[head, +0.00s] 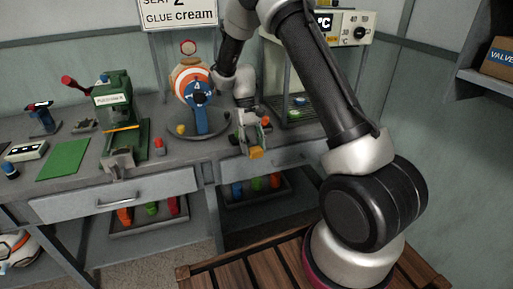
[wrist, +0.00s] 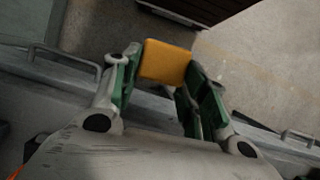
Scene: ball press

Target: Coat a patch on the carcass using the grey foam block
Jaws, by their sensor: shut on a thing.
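My gripper (head: 252,138) hangs at the front edge of the bench, right of the ball stand. It is shut on a yellow-orange block (head: 256,153). In the wrist view the block (wrist: 165,62) sits between the green fingertips, over the floor beyond the bench edge. No grey foam block can be made out; the held block's visible face is yellow-orange. The carcass seems to be the round orange, white and blue ball (head: 185,72) in a blue holder (head: 203,117) on the bench. My gripper is apart from it.
A green press (head: 118,110) stands left of the ball, with a small red-orange piece (head: 159,146) beside it. A green mat (head: 63,160) lies farther left. A cabinet with a dial (head: 345,28) stands behind right. Drawers (head: 125,200) and trays of coloured pieces are below.

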